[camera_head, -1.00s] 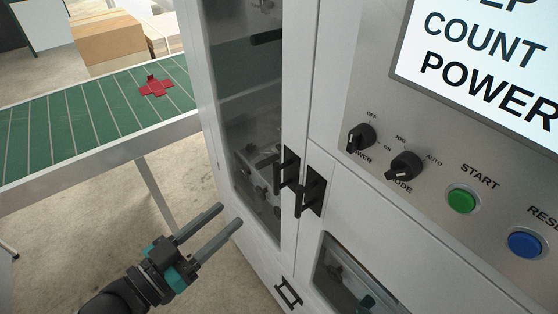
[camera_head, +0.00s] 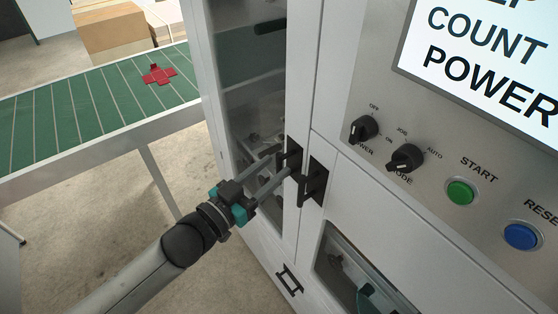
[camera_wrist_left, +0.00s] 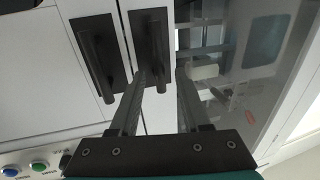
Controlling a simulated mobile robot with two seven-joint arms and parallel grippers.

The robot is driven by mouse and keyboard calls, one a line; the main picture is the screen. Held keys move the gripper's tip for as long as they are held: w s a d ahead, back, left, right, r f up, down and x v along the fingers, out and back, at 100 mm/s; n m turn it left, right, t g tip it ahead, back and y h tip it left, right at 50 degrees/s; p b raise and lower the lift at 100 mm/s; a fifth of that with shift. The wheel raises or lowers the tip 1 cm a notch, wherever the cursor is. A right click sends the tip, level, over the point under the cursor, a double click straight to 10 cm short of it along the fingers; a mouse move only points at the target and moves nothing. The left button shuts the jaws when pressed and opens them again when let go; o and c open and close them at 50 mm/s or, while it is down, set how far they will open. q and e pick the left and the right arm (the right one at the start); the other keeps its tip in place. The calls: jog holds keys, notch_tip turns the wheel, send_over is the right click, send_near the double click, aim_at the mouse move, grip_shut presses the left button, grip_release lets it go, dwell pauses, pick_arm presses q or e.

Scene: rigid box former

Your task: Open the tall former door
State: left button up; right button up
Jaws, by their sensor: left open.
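The tall former door (camera_head: 243,95) is a white-framed door with a glass pane, and it looks closed. Its black bar handle (camera_head: 292,160) is on the right edge of the frame; the handle also shows in the left wrist view (camera_wrist_left: 151,40). My left gripper (camera_head: 281,161) is open, its two fingers reaching to this handle. In the left wrist view the fingertips (camera_wrist_left: 161,74) are at the handle's end, one overlapping it in the picture and one over the glass side. Contact cannot be told. My right gripper is out of view.
A second black handle (camera_head: 313,182) sits close on the right, on the adjoining panel. Knobs, a green START button (camera_head: 460,192) and a blue button (camera_head: 522,237) are further right. A green conveyor (camera_head: 100,101) with a red cross-shaped blank (camera_head: 158,74) stands at left.

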pick_arm(q)
jog(key=shift+x, duration=1.45)
jog(key=c, duration=0.7)
grip_shut()
jog(key=shift+r, duration=0.15)
